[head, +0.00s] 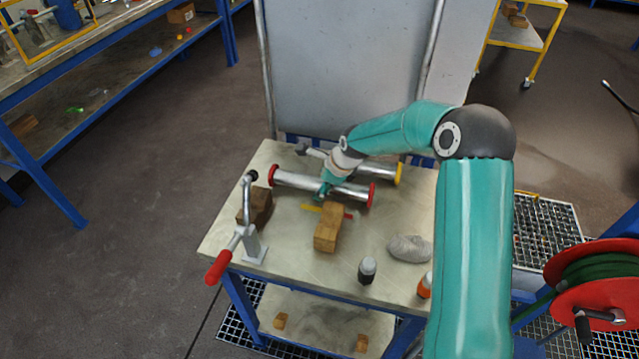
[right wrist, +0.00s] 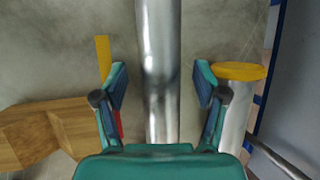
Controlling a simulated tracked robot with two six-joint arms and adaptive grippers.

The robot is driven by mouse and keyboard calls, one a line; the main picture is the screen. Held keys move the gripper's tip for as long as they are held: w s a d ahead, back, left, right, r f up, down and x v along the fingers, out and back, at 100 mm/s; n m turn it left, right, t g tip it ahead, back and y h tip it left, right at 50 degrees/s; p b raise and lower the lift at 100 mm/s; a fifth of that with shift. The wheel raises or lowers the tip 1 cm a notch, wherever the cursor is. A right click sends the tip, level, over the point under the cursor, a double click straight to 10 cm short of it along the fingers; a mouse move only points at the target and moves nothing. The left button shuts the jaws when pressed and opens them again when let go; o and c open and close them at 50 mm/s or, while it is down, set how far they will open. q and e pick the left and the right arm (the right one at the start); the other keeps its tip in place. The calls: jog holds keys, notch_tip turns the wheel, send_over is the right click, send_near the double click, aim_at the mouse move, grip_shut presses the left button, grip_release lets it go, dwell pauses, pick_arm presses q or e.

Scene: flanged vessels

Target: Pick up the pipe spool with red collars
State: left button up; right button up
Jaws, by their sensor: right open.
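The pipe spool with red collars (head: 300,181) lies on the workbench, a silver tube with a red collar at each end. My right gripper (head: 325,190) is over its middle, in part hidden by my own arm. In the right wrist view my right gripper (right wrist: 161,75) is open, with one finger on each side of the bare tube (right wrist: 158,25). A gap shows between each finger and the tube. The red collars are outside that view. My left gripper is not in view.
A spool with yellow collars (head: 386,171) lies just behind; its yellow collar (right wrist: 238,71) is close to one finger.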

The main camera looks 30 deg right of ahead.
jog(key=shift+w+f, duration=0.2)
jog(key=shift+f, duration=0.25)
grip_shut()
jog(key=shift+r, duration=0.15)
